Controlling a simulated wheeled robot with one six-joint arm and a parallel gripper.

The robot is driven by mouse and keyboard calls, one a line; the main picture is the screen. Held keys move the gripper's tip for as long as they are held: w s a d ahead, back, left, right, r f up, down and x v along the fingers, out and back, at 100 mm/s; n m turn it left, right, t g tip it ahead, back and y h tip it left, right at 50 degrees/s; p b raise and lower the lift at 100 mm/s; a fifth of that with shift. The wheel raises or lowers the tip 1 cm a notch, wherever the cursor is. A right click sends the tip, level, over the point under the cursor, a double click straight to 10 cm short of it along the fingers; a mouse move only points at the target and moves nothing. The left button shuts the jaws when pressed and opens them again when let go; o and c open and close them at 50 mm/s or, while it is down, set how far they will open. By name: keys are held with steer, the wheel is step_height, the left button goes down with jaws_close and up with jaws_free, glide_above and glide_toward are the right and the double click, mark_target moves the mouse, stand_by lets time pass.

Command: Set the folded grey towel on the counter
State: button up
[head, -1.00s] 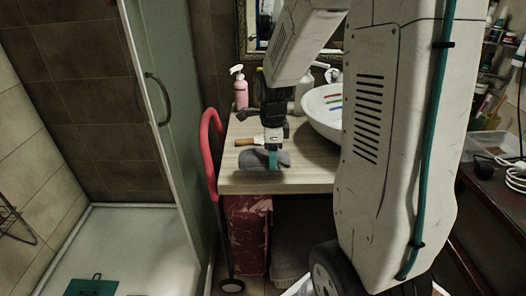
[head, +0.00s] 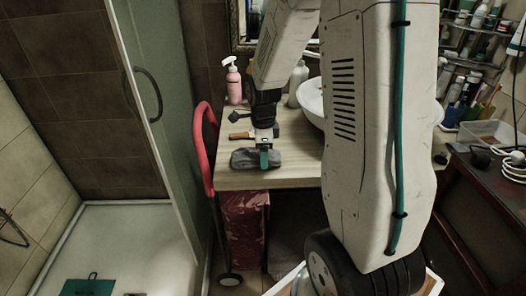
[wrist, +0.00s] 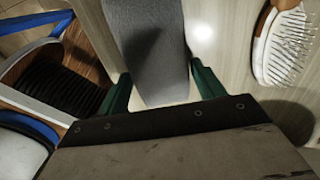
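The folded grey towel (head: 243,158) is at the front part of the counter (head: 300,180), just behind its front edge. I cannot tell whether it rests fully on the surface or hangs just above it. My gripper (head: 264,157) points down over the towel, with one green finger in front of it. The far finger is hidden in the head view.
A wooden-handled brush (head: 241,135) lies behind the towel, and its bristles (wrist: 287,48) show in the wrist view. A pink pump bottle (head: 234,85), a white bottle (head: 298,85) and the basin (head: 311,103) stand farther back. A red curved handle (head: 200,145) rises left of the counter.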

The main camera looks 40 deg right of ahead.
steer(key=shift+o, duration=0.9)
steer(key=shift+r, duration=0.1)
step_height(320, 180, up, 11)
steer(key=s+a+r+n, duration=0.8)
steer(key=s+a+n, duration=0.1)
steer(key=s+n, duration=0.15)
steer(key=s+a+n+t, duration=0.1)
steer(key=s+a+n, duration=0.4)
steer(key=s+n, duration=0.7)
steer(key=shift+r+n, duration=0.35)
steer(key=shift+n, duration=0.9)
